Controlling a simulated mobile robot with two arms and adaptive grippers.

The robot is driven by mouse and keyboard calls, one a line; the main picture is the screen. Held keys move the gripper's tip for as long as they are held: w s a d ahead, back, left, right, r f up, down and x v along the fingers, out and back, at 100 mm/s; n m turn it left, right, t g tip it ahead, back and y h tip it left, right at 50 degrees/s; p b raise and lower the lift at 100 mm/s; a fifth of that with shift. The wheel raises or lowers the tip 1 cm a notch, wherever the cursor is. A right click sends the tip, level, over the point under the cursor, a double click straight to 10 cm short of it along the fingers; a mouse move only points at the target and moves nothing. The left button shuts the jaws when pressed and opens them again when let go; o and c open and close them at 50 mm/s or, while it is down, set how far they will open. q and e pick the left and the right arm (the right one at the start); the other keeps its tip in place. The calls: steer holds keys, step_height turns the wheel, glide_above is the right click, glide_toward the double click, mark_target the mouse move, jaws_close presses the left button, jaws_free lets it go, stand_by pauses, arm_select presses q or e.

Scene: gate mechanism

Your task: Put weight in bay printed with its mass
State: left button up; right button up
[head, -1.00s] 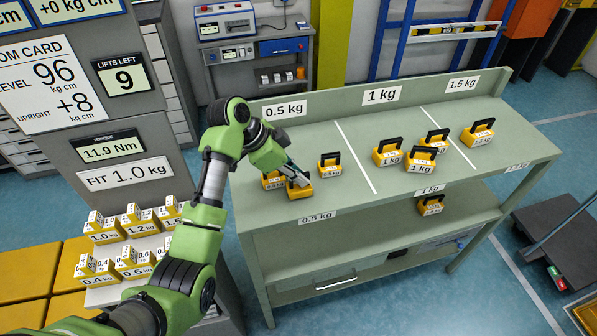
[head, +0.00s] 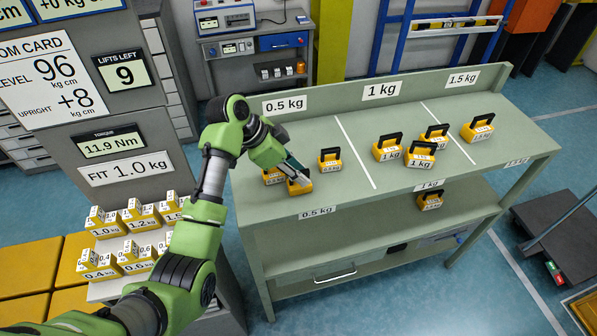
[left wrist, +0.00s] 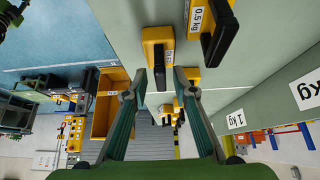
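My left gripper (head: 299,177) is over a yellow weight with a black handle (head: 300,188) at the front of the 0.5 kg bay (head: 335,200). In the left wrist view, the open fingers (left wrist: 161,82) stand apart on either side of a black handle on a yellow block (left wrist: 153,36). Two more weights stand in this bay, one just left (head: 272,177) and one to the right (head: 330,160). Three weights stand in the 1 kg bay, including one at its front (head: 420,155). One weight (head: 478,128) stands in the 1.5 kg bay. My right gripper is out of view.
White lines divide the bench top. Another weight (head: 430,201) sits on the lower shelf (head: 350,236). A grey machine (head: 120,130) with a "FIT 1.0 kg" sign stands left, with several yellow blocks (head: 135,215) on its ledge. The bench top's right end is clear.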

arm_select(q)
steer(key=b+v, duration=0.2)
steer(key=v, duration=0.9)
steer(key=shift+a+r, duration=0.25)
